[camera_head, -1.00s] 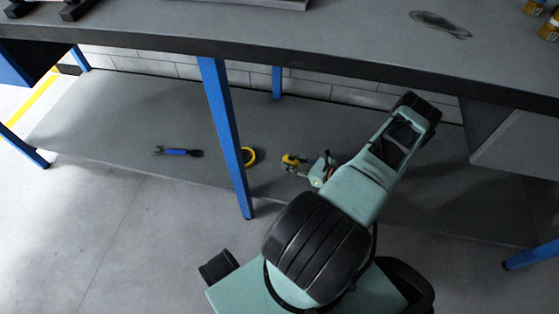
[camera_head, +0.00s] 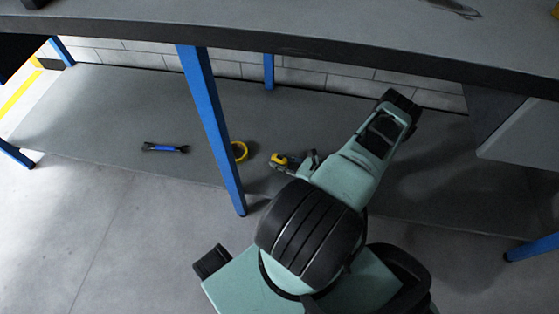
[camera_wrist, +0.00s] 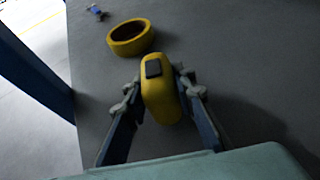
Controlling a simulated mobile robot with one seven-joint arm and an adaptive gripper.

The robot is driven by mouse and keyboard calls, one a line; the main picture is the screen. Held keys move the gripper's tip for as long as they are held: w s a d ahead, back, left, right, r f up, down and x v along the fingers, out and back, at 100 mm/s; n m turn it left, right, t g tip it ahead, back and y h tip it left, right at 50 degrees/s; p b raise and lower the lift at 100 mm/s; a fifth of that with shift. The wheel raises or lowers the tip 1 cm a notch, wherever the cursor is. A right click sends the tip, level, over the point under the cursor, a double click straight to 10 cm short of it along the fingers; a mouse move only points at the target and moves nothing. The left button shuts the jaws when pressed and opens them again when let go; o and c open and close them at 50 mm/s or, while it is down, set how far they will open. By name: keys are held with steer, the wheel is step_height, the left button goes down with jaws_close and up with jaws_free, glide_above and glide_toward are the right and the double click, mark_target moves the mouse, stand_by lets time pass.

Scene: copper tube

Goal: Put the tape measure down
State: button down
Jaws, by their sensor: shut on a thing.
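The tape measure (camera_wrist: 161,98) is yellow with a dark patch on top. In the wrist view it sits between the two fingers of my gripper (camera_wrist: 158,84), which is shut on it. In the head view the tape measure (camera_head: 279,161) shows at the tip of my gripper (camera_head: 284,164), over the grey lower shelf (camera_head: 100,110). I cannot tell whether its underside touches the shelf.
A yellow tape roll (camera_wrist: 131,37) lies on the shelf just beyond and left of the tape measure. A blue and black tool (camera_head: 165,147) lies farther left. A blue table leg (camera_head: 211,130) stands in front, and the tabletop (camera_head: 300,25) hangs above.

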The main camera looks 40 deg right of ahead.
steer(key=c, duration=1.6)
jaws_free()
steer(key=shift+f, duration=0.15)
steer(key=p+v, duration=0.3)
steer(key=v, duration=0.9)
